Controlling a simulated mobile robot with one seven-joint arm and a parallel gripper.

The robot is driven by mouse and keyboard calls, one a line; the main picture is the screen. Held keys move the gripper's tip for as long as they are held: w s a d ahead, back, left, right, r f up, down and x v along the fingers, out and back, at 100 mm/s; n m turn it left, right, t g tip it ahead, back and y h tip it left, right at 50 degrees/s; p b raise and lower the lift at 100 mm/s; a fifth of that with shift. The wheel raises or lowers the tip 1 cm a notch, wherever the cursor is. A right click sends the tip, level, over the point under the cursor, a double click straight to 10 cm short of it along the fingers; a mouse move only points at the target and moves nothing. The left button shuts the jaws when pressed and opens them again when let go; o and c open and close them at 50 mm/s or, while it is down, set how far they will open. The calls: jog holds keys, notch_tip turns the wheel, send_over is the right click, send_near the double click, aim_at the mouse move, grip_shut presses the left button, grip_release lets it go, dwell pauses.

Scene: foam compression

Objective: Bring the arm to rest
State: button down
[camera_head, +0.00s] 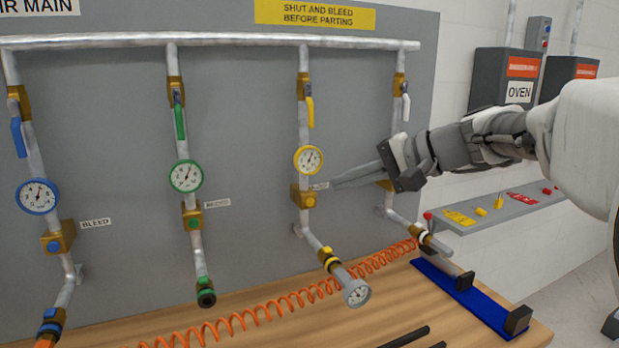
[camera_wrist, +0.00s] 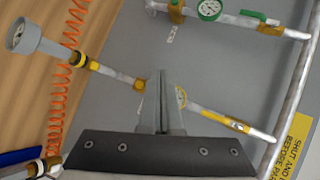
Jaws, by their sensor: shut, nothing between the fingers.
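My arm reaches in from the right in the head view. My gripper (camera_head: 336,183) is shut and empty, its fingers pointing left. The fingertips show just right of the yellow-marked pipe's brass bleed block (camera_head: 303,197), below the yellow gauge (camera_head: 308,159). I cannot tell whether they touch anything. In the wrist view the shut fingers (camera_wrist: 161,75) overlap the yellow-marked pipe and partly hide the yellow gauge (camera_wrist: 181,97). The yellow handle (camera_head: 310,111) hangs down along its pipe.
The grey panel carries blue, green, yellow and white-handled pipes under a header pipe (camera_head: 210,40). An orange coiled hose (camera_head: 247,318) lies on the wooden bench (camera_head: 300,318) beside a blue holder (camera_head: 470,295). A grey shelf (camera_head: 495,214) and oven boxes (camera_head: 504,82) stand right.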

jog(key=s+f+n+g+h+p, duration=0.15)
jog(key=s+f+h, duration=0.4)
jog(key=s, duration=0.75)
jog(key=s+d+f+n+h+p, duration=0.2)
jog(key=s+d, duration=0.1)
jog(key=s, duration=0.3)
jog(key=s+d+f+n+h+p, duration=0.2)
jog(key=s+d+f+h, duration=0.1)
jog(key=s, duration=0.3)
jog(key=shift+d+f+t, duration=0.35)
jog(key=shift+d, duration=0.35)
jog(key=shift+a, duration=0.15)
